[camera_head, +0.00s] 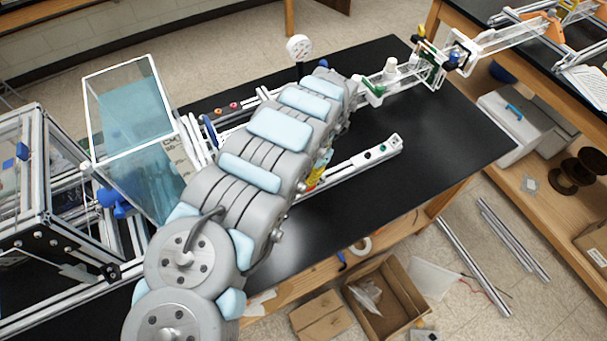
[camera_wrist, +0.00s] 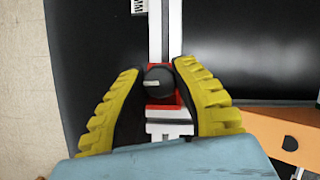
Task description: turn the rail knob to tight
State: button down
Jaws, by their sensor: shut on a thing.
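The rail knob (camera_wrist: 159,80) is round and black with a short white mark, which lies roughly crosswise to the rail in the wrist view. It sits on a red block (camera_wrist: 161,100) on the light rail (camera_wrist: 156,30). My gripper (camera_wrist: 158,70) has ridged yellow fingers, one on each side of the knob, and is shut on it. In the head view, only a bit of the yellow fingers (camera_head: 319,173) shows below my arm. There the knob is hidden, and the rail (camera_head: 365,157) runs right from the fingers.
The black bench top (camera_head: 440,150) is clear to the right of the rail. A clear tank (camera_head: 130,115) and a framed rig (camera_head: 25,190) stand at the left. A round white gauge (camera_head: 299,47) stands behind my arm. An open cardboard box (camera_head: 388,302) lies below the bench.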

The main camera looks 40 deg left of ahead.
dwell(0.3)
jog(key=c, duration=0.8)
grip_release()
jog(key=v, duration=1.2)
jog(key=shift+s, duration=0.1)
